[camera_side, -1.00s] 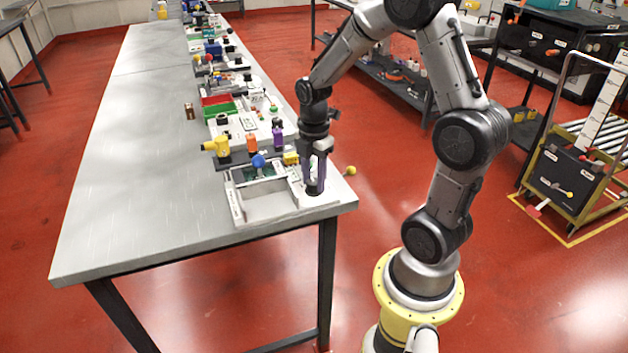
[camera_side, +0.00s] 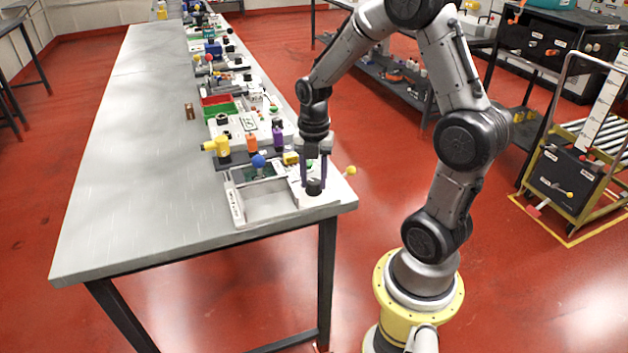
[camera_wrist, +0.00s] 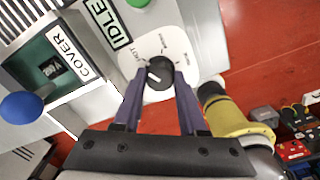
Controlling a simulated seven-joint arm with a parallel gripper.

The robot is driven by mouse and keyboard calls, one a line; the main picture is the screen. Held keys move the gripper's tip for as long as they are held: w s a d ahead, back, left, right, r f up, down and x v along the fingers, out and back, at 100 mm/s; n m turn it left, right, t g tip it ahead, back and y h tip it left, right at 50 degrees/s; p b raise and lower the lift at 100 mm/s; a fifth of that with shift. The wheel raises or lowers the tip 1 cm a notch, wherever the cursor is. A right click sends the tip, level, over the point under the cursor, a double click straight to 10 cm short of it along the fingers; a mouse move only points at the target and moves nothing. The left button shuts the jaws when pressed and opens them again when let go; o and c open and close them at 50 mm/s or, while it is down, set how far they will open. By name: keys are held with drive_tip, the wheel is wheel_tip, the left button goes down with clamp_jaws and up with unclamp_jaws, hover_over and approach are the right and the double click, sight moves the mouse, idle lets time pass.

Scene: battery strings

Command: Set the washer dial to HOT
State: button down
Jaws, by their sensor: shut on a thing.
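The washer dial (camera_wrist: 161,72) is a round black knob on a white plate (camera_wrist: 151,36) with small printed labels around it. One label on the plate's left side looks like HOT. A white mark on the knob lies on its left part, on the side of that label; its exact aim is hard to read. My gripper (camera_wrist: 159,76) has its two purple fingers on opposite sides of the knob, shut on it. In the side view the dial (camera_side: 314,188) sits at the table's near right corner, with my gripper (camera_side: 314,182) pointing down over it.
Beside the dial are an IDLE label (camera_wrist: 109,22), a COVER label (camera_wrist: 72,55) by a recessed box, and a blue ball knob (camera_wrist: 22,106).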

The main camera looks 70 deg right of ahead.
sight(314, 181)
drive_tip(key=c, duration=0.5)
unclamp_jaws()
drive_tip(key=shift+r, duration=1.75)
